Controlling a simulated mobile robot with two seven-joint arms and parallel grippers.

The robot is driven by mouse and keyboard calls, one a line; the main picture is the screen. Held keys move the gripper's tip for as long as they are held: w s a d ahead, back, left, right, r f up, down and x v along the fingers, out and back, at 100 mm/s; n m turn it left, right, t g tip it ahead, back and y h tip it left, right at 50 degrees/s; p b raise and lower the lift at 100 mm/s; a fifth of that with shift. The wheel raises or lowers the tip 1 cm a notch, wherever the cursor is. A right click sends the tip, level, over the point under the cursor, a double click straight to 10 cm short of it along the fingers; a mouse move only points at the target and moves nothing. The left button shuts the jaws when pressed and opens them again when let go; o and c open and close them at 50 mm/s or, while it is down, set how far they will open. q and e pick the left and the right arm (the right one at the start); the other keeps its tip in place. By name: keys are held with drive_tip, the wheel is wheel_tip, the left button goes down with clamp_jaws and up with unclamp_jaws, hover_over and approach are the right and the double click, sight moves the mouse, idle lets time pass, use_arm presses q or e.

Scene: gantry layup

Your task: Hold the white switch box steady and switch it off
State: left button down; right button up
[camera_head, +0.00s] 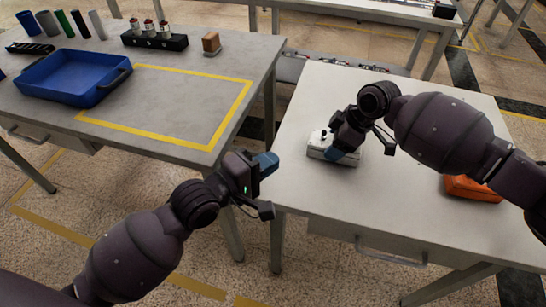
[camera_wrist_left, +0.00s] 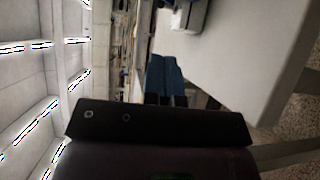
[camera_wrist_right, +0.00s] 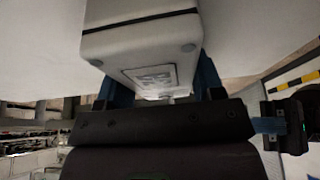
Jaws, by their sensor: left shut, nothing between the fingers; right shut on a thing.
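The white switch box (camera_head: 316,151) stands on the right-hand light table, near its left edge. A small dark part shows on its top; I cannot tell the switch's position. My right gripper (camera_head: 337,156) is shut on the box from its right side. In the right wrist view the box (camera_wrist_right: 140,48) sits between the two blue fingers. My left gripper (camera_head: 267,164) is shut and empty, off the table's left edge and apart from the box. Its closed blue fingers (camera_wrist_left: 163,75) show in the left wrist view, with part of the box (camera_wrist_left: 193,14) beyond.
An orange case (camera_head: 472,189) lies on the right table, partly behind my right arm. The grey table (camera_head: 190,70) at left holds a blue tray (camera_head: 70,78), a black rack (camera_head: 154,41) and several cylinders. A gap separates the two tables.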

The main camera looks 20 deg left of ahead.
use_arm(q)
drive_tip(key=w+a+r+n+t+y, duration=0.1)
drive_tip(key=w+a+r+n+y, duration=0.1)
drive_tip(key=w+r+n, duration=0.6)
drive_tip(key=s+f+n+g, duration=0.3)
drive_tip(key=s+f+g, duration=0.1)
drive_tip(key=s+g, duration=0.1)
drive_tip(key=shift+s+a+f+g+h, duration=0.2)
drive_tip(key=shift+f+g+h, duration=0.1)
drive_tip(key=shift+g, duration=0.4)
